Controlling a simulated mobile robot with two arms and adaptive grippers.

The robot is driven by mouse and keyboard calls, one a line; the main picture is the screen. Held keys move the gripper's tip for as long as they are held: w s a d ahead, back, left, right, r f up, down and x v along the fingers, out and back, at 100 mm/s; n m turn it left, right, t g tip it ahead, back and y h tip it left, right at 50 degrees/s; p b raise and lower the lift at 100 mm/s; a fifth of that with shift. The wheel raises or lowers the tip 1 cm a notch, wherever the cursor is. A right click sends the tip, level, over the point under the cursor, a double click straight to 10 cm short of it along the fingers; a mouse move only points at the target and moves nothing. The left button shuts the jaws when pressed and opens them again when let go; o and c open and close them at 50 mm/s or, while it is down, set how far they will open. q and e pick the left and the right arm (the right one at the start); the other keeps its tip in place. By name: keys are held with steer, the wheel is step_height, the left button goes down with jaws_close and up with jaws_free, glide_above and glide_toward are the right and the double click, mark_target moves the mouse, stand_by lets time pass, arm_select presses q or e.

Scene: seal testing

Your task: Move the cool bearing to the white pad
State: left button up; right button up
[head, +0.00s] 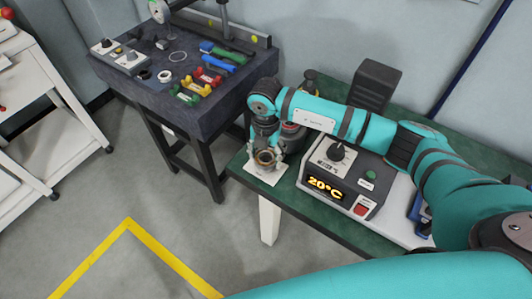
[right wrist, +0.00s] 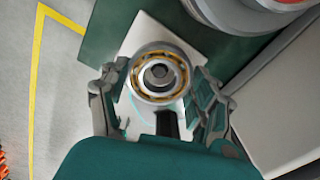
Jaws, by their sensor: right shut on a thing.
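The bearing (head: 266,158) is a metal ring with a brass-coloured cage; it also shows in the right wrist view (right wrist: 160,75). My right gripper (head: 264,154) is shut on it, one finger on each side in the right wrist view (right wrist: 160,90). The white pad (head: 268,179) lies at the front left corner of the green table, and it shows beneath the bearing in the right wrist view (right wrist: 146,36). I cannot tell whether the bearing touches the pad or hangs just above it. My left gripper is not in view.
A grey control box (head: 345,172) showing 20°C stands right of the pad on the green table (head: 335,232). A red and grey round device (head: 292,138) is close behind the gripper. A dark granite bench (head: 215,115) with gauges and coloured tools stands to the left.

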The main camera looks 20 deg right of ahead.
steer(key=shift+f+b, duration=0.3)
steer(key=shift+f, duration=0.15)
steer(key=o, duration=1.5)
step_height(320, 180, up, 8)
steer(key=p, duration=0.5)
steer(key=shift+p, duration=0.35)
steer(key=shift+s+f, duration=0.1)
